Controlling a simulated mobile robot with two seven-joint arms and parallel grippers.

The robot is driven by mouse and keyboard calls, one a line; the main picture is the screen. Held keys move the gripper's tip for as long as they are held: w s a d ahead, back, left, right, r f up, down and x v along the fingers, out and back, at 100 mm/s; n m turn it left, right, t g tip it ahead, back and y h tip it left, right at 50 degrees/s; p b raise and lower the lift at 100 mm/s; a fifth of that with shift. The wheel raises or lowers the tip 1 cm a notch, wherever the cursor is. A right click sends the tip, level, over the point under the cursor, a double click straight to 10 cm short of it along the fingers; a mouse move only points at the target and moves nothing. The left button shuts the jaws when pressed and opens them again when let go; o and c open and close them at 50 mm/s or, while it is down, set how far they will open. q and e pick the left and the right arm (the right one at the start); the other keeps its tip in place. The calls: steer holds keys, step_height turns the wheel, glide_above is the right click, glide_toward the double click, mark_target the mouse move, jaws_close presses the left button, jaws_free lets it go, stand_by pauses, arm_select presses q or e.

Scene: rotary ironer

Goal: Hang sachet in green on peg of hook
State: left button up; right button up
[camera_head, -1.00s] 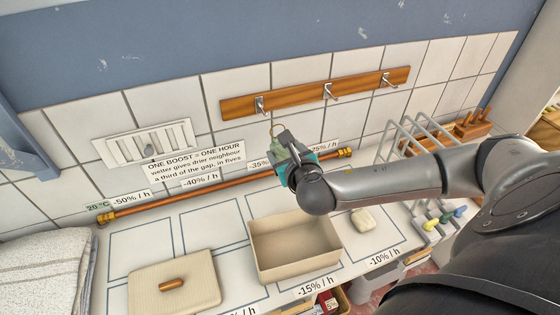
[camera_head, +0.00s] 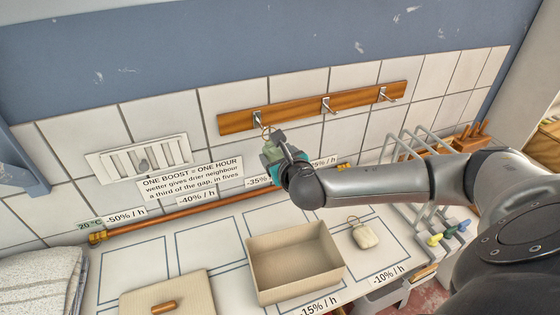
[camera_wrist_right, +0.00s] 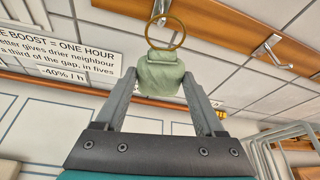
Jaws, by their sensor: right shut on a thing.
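The green sachet (camera_wrist_right: 160,76) is between the fingers of my right gripper (camera_wrist_right: 161,92), which is shut on it. A brass ring (camera_wrist_right: 165,31) stands up from its top. In the head view my right gripper (camera_head: 276,150) holds the sachet (camera_head: 270,150) just below the left peg (camera_head: 258,118) of the wooden hook rail (camera_head: 305,108). In the wrist view the ring overlaps the left peg (camera_wrist_right: 160,10); I cannot tell whether it is around the peg. Two more pegs, the middle one (camera_head: 327,104) and the right one (camera_head: 384,95), look bare. My left gripper is not in view.
A copper pipe (camera_head: 180,212) runs along the tiled wall below the rail. On the counter are an open beige box (camera_head: 294,262), a pale sachet (camera_head: 364,235) and a board with a wooden handle (camera_head: 168,297). A grey rack (camera_head: 412,145) stands to the right.

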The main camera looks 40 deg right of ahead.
steer(key=x, duration=0.2)
steer(key=b+x, duration=0.1)
steer(key=x, duration=0.1)
steer(key=b+x, duration=0.1)
steer(key=x, duration=0.1)
steer(key=shift+w+a+r, duration=0.15)
steer(key=shift+a+r, duration=0.05)
steer(key=shift+r, duration=0.1)
stand_by(0.5)
steer(key=shift+f, duration=0.1)
stand_by(0.3)
steer(key=o, duration=1.3)
steer(key=v, duration=1.5)
steer(key=shift+a, duration=0.1)
